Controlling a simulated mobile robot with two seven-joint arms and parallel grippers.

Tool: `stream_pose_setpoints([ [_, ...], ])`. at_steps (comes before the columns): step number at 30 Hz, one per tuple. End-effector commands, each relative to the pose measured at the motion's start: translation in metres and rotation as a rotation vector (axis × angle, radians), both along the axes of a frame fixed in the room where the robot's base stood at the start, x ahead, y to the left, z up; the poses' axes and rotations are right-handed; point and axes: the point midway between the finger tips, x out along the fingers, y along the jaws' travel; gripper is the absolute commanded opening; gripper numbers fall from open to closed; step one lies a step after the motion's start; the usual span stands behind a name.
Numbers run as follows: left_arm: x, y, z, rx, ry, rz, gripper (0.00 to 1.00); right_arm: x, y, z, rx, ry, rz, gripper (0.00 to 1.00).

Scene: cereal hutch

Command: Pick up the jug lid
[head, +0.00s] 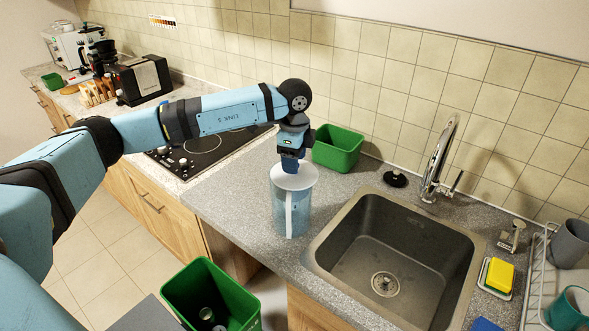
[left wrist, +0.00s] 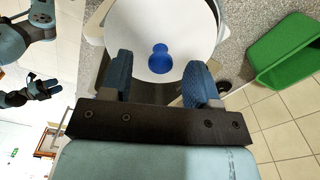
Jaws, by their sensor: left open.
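A clear bluish jug (head: 279,212) with a pale handle stands upright on the counter left of the sink. Its white round jug lid (head: 303,179) lies on top. In the left wrist view the lid (left wrist: 135,30) fills the upper middle, with a blue knob (left wrist: 160,58) at its centre. My left gripper (head: 290,166) points down just above the lid. Its two blue fingers (left wrist: 159,72) are apart, with the knob showing in the gap between them. In the head view the fingers hide the knob. My right gripper (left wrist: 38,94) appears small at the left wrist view's left side.
A green bin (head: 338,148) stands behind the jug by the wall. The sink (head: 385,250) and tap (head: 437,165) are to the right, with a black stopper (head: 395,178) near the sink's back edge. The hob (head: 205,150) is left. An open green bin (head: 210,295) stands below.

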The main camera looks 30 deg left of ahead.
Motion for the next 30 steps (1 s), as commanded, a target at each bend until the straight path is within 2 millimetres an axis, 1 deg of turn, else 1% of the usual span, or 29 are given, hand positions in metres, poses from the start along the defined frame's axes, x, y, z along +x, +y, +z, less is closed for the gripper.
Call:
stream_pose_setpoints([
  [1, 0.0, 0.0, -0.005, 0.0, 0.001, 0.001, 0.56, 0.0, -0.001, 0.005, 0.0, -0.003, -0.002, 0.43],
  [5, 0.0, 0.0, -0.018, -0.001, 0.0, 0.0, 0.56, 0.001, -0.002, 0.007, -0.002, -0.007, -0.005, 0.43],
  [12, 0.0, 0.0, -0.02, -0.001, -0.001, 0.0, 0.56, 0.001, -0.002, 0.006, -0.001, -0.004, -0.006, 0.43],
  [13, 0.0, 0.0, -0.02, -0.001, -0.001, 0.0, 0.51, 0.0, -0.002, 0.006, -0.001, -0.004, -0.006, 0.43],
  [14, 0.0, 0.0, -0.02, -0.001, -0.001, 0.0, 0.44, 0.0, -0.002, 0.006, -0.001, -0.004, -0.006, 0.43],
  [15, 0.0, 0.0, -0.02, -0.001, -0.001, 0.0, 0.35, 0.0, -0.002, 0.006, -0.001, -0.003, -0.006, 0.43],
  [17, 0.0, 0.0, -0.02, -0.001, -0.001, 0.0, 0.21, 0.0, -0.001, 0.006, 0.0, -0.002, -0.006, 0.43],
  [18, 0.0, 0.0, -0.02, -0.001, -0.001, 0.0, 0.12, 0.0, -0.001, 0.006, 0.0, -0.002, -0.006, 0.43],
  [19, 0.0, 0.0, -0.02, -0.001, -0.001, 0.0, 0.05, 0.0, -0.001, 0.006, 0.001, -0.002, -0.005, 0.43],
  [21, 0.001, 0.0, -0.02, -0.001, -0.001, 0.0, 0.0, 0.0, -0.001, 0.006, 0.001, -0.001, -0.005, 0.43],
  [30, 0.001, 0.0, -0.017, -0.001, -0.002, 0.0, 0.0, -0.001, 0.0, 0.006, 0.002, -0.001, -0.003, 0.43],
])
